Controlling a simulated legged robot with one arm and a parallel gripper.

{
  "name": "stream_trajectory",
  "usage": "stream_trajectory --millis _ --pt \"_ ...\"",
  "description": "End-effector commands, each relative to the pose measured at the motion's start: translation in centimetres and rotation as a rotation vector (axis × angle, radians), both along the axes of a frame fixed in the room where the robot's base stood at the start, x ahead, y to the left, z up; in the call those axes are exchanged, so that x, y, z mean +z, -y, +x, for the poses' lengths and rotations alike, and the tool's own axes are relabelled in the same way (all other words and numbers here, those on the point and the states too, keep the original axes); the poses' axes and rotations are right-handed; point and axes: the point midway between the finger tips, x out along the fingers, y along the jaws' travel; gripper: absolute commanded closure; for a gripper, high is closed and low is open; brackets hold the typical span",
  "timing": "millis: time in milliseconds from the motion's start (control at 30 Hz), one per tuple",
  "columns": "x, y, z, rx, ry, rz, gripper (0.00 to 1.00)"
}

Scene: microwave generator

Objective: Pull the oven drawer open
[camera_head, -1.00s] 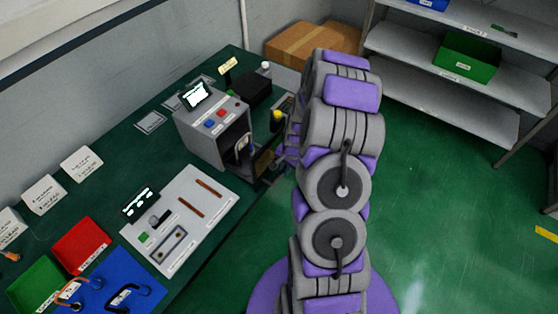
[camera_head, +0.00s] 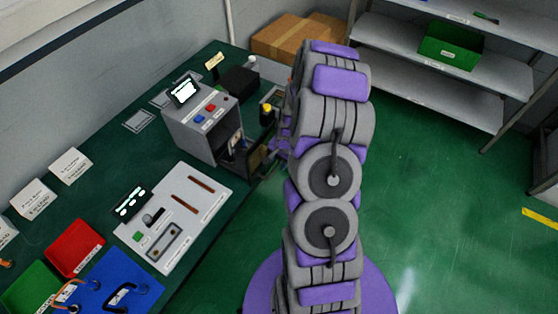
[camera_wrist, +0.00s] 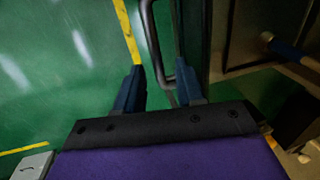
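The oven (camera_head: 190,132) is a grey box with a small screen and red and blue buttons, on the green bench in the head view. Its front is open, and the dark drawer (camera_head: 259,157) stands out from it toward my arm. In the wrist view the drawer's dark bar handle (camera_wrist: 153,40) runs down between the two blue fingers of my gripper (camera_wrist: 158,88). The fingers are apart, with visible gaps beside the bar; I cannot tell whether either touches it. The drawer front (camera_wrist: 192,40) is right of the handle. In the head view my arm hides most of the gripper.
A panel with switches (camera_head: 180,205), red (camera_head: 75,248), green (camera_head: 30,288) and blue (camera_head: 115,285) bins stand on the bench left of the oven. A cardboard box (camera_head: 298,38) and shelves (camera_head: 440,65) are behind. Green floor (camera_head: 430,190) right of my arm is clear.

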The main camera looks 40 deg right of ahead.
Motion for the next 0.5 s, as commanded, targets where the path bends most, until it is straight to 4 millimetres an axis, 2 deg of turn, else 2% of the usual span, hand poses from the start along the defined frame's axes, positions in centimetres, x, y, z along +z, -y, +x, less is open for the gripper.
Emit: stream_trajectory --millis 267,500 --pt "1.0 0.2 -0.2 -0.001 0.001 0.0 0.62" --pt "5.0 0.3 -0.8 -0.002 0.003 -0.004 0.62"
